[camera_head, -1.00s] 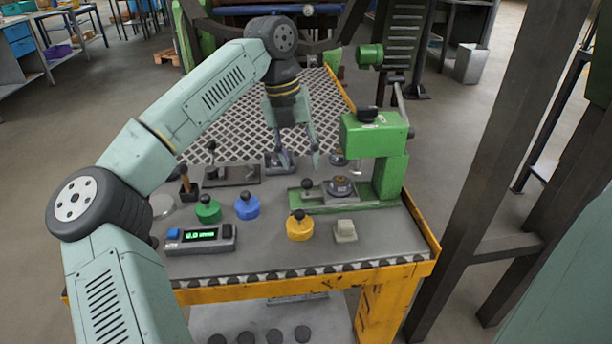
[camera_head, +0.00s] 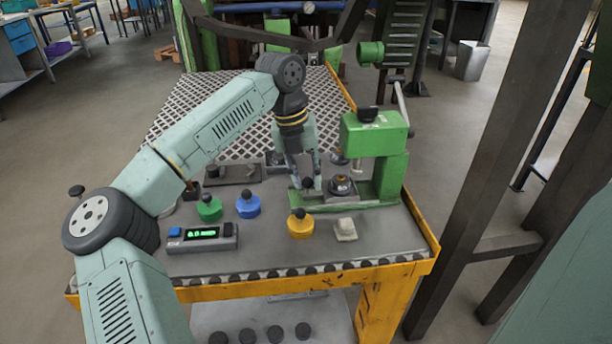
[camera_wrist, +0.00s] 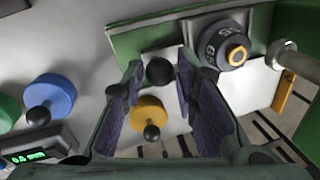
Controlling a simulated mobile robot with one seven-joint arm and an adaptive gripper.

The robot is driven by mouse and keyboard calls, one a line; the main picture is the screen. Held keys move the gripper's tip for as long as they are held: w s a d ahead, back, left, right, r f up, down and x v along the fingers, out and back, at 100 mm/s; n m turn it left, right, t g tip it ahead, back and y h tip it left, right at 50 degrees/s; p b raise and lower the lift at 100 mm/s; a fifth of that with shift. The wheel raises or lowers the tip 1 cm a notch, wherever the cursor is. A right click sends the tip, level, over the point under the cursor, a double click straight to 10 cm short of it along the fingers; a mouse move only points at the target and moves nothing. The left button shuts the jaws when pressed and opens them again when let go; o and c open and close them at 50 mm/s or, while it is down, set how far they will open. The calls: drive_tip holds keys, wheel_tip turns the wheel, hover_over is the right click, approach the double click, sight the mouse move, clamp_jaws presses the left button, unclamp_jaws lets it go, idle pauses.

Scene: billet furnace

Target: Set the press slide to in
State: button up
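The green press (camera_head: 378,134) stands at the right of the bench, its lever on the right side. Its slide (camera_head: 316,198) is a light plate on the green base, with a black ball knob (camera_head: 307,184) at its left end. A dark round die with a brass-coloured centre (camera_head: 341,184) sits to the right of the knob. My gripper (camera_head: 305,179) is open, pointing down over the knob. In the wrist view the knob (camera_wrist: 160,71) shows between the fingertips, with gaps on both sides; contact is not visible.
A yellow knobbed weight (camera_head: 300,226) and a pale block (camera_head: 345,230) lie in front of the press. Blue (camera_head: 248,207) and green (camera_head: 209,210) weights and a digital readout (camera_head: 202,236) lie to the left. The front bench surface has some clear room.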

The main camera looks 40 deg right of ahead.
sight(326, 191)
clamp_jaws()
idle(0.4)
drive_tip(key=shift+s+d, duration=0.5)
drive_tip(key=shift+d, duration=0.3)
drive_tip(key=shift+s+d, duration=0.45)
drive_tip(key=shift+d, duration=0.35)
drive_tip(key=shift+o, duration=1.8)
unclamp_jaws()
drive_tip(key=shift+d, duration=0.15)
drive_tip(key=shift+o, duration=0.3)
